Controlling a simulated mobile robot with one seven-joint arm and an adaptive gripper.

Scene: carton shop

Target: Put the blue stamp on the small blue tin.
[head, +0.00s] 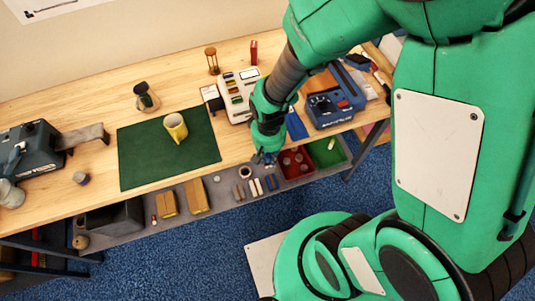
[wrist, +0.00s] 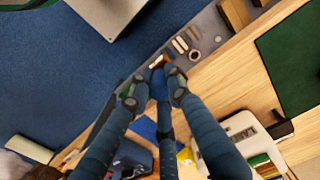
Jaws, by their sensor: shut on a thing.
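My gripper (head: 266,158) reaches down over the front edge of the bench, above the low grey shelf. In the wrist view its fingers (wrist: 157,76) are closed together on a small thing with a brown and pale end (wrist: 158,61). A bit of blue shows between the fingers. The fingers hide most of it, so I cannot tell for sure that it is the blue stamp. A flat blue thing (head: 296,125) lies on the bench behind my gripper, partly hidden by the arm. I cannot tell whether it is the small blue tin.
The grey shelf holds several small blocks (head: 256,187), a ring (head: 246,172) and cardboard pieces (head: 196,196). A red bin (head: 283,176) and a green bin (head: 322,160) stand to the right.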

